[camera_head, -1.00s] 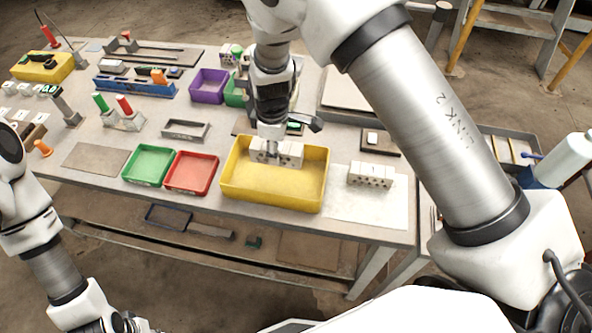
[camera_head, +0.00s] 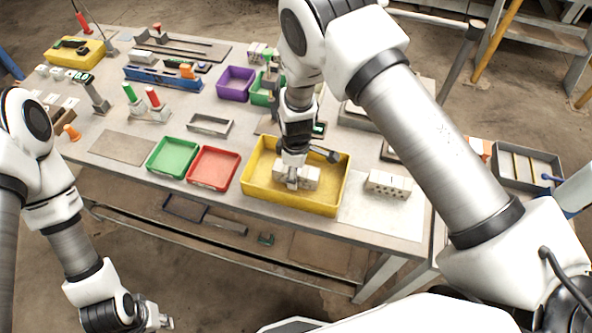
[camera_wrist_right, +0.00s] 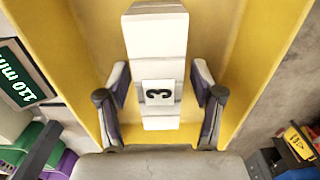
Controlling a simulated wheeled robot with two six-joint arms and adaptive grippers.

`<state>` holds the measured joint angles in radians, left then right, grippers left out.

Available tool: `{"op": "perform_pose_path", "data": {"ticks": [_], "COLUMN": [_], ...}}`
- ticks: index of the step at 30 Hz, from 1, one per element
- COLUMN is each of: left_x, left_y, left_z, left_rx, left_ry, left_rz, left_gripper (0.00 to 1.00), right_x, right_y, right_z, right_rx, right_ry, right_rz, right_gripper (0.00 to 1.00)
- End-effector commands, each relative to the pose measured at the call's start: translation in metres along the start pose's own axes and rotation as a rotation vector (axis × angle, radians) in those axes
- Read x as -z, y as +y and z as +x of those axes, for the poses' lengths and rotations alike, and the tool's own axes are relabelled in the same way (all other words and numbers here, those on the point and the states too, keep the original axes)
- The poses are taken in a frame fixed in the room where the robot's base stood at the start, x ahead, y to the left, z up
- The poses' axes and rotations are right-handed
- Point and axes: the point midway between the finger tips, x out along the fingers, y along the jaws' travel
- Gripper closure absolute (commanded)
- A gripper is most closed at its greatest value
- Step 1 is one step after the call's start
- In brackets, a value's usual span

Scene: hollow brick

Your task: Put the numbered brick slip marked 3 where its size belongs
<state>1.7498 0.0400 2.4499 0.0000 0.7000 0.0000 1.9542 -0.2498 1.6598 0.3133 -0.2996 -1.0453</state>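The white brick slip marked 3 (camera_wrist_right: 158,92) is inside the yellow tray (camera_head: 262,194), with its number facing the right wrist camera. In the head view the white slip (camera_head: 310,178) shows partly behind my right gripper (camera_head: 292,182). In the wrist view my right gripper (camera_wrist_right: 160,108) has a finger on each side of the slip, with narrow gaps between. It looks open around the slip. Whether the slip rests fully on the tray floor is hard to see. My left gripper (camera_head: 160,320) is low at the bottom left, away from the table, too small to read.
A white hollow block (camera_head: 388,184) stands on a pale sheet right of the yellow tray. Red (camera_head: 212,168), green (camera_head: 172,156) and purple (camera_head: 236,84) trays stand nearby. A display reads 110 mm (camera_wrist_right: 22,78).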

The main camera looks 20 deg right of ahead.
Motion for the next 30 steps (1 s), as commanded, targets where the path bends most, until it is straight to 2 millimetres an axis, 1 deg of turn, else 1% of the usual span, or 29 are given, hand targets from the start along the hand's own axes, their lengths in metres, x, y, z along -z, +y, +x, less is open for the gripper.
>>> {"op": "perform_pose_path", "data": {"ticks": [5, 8, 11, 18, 21, 25, 30], "left_x": [0.0, 0.0, 0.0, 0.0, 0.0, 0.0, 0.0], "left_y": [0.0, 0.0, 0.0, 0.0, 0.0, 0.0, 0.0], "left_z": [-0.001, 0.0, 0.004, 0.019, 0.023, 0.025, 0.024], "left_rx": [0.0, 0.0, 0.0, 0.0, 0.0, 0.0, 0.0], "left_ry": [0.0, 0.0, 0.0, 0.0, 0.0, 0.0, 0.0], "left_rz": [0.0, 0.0, 0.0, 0.0, 0.0, 0.0, 0.0], "left_gripper": [0.69, 0.69, 0.69, 0.69, 0.69, 0.69, 0.69], "right_x": [0.0, 0.0, 0.001, 0.001, 0.0, 0.0, 0.0], "right_y": [0.0, 0.001, 0.001, 0.001, 0.001, 0.0, 0.0], "right_z": [-0.001, -0.006, -0.022, -0.083, -0.104, -0.119, -0.123], "right_rx": [0.0, -0.001, -0.003, -0.005, -0.003, -0.002, 0.001], "right_ry": [0.0, 0.001, 0.001, 0.002, 0.001, 0.001, -0.001], "right_rz": [0.0, 0.0, 0.001, 0.0, 0.0, 0.0, 0.0], "right_gripper": [0.34, 0.34, 0.34, 0.34, 0.34, 0.34, 0.34]}}
